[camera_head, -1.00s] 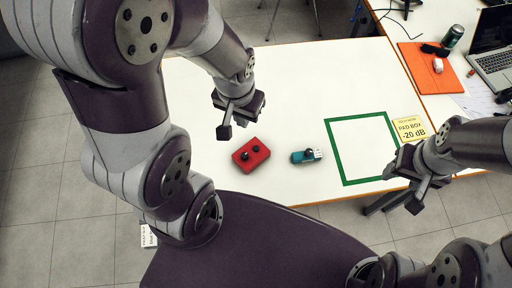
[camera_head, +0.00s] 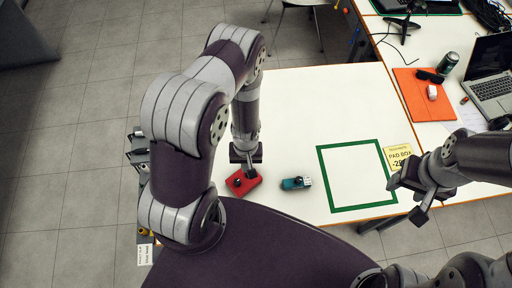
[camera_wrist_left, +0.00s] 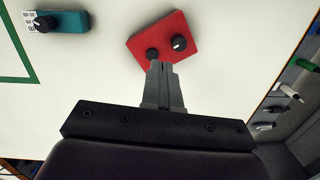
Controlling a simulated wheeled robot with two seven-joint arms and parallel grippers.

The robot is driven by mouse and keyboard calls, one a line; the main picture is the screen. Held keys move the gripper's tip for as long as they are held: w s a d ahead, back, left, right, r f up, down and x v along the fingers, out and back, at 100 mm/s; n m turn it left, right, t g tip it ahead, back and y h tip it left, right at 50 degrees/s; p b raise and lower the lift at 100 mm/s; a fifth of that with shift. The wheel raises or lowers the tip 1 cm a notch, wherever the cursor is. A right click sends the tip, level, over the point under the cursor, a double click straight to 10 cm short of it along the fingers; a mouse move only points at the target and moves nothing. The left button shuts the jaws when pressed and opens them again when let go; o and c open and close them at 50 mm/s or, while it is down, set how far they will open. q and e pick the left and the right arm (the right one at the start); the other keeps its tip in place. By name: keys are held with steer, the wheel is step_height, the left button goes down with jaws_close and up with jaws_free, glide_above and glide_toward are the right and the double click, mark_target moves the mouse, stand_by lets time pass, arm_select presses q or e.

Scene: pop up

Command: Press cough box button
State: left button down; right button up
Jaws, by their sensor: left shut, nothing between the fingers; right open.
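The red box (camera_head: 240,184) lies on the white table with a dark knob and a dark button on top. It also shows in the left wrist view (camera_wrist_left: 183,28), with the knob at its right and the button (camera_wrist_left: 152,54) at its left. My left gripper (camera_head: 249,172) is shut and empty, pointing down at the red box. In the left wrist view its fingertips (camera_wrist_left: 161,66) overlap the edge of the button; I cannot tell whether they touch it. My right gripper (camera_head: 421,206) is open and empty over the table's right front edge.
A teal box (camera_head: 296,183) with a dark knob lies just right of the red one. A green square outline (camera_head: 350,143) and a yellow pad box card (camera_head: 397,155) lie further right. A laptop (camera_head: 492,84) and an orange mat (camera_head: 412,93) are on the side table.

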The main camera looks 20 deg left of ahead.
mark_target(244, 181)
arm_select(q)
steer(key=shift+w+a+f+n+t+b, duration=0.1)
steer(key=shift+w+f+n+t+b, duration=0.15)
steer(key=shift+f+b, duration=0.25)
steer(key=shift+w+a+f+n+t+b, duration=0.15)
steer(key=shift+f+n+t+b, duration=0.2)
steer(key=shift+b, duration=0.25)
steer(key=f+b, duration=0.1)
steer(key=f, duration=0.1)
steer(key=f+b, duration=0.2)
steer(key=w+f+b, duration=0.1)
steer(key=f+b, duration=0.1)
steer(key=shift+d, duration=0.15)
steer(key=shift+s+f, duration=0.1)
steer(key=shift+f, duration=0.05)
steer(key=shift+s, duration=0.15)
arm_select(e)
step_height(244, 181, down, 7)
steer(key=s, duration=0.1)
steer(key=shift+s, duration=0.3)
steer(key=shift+w+a+f, duration=0.1)
steer(key=shift+w+f, duration=0.05)
steer(key=shift+f, duration=0.1)
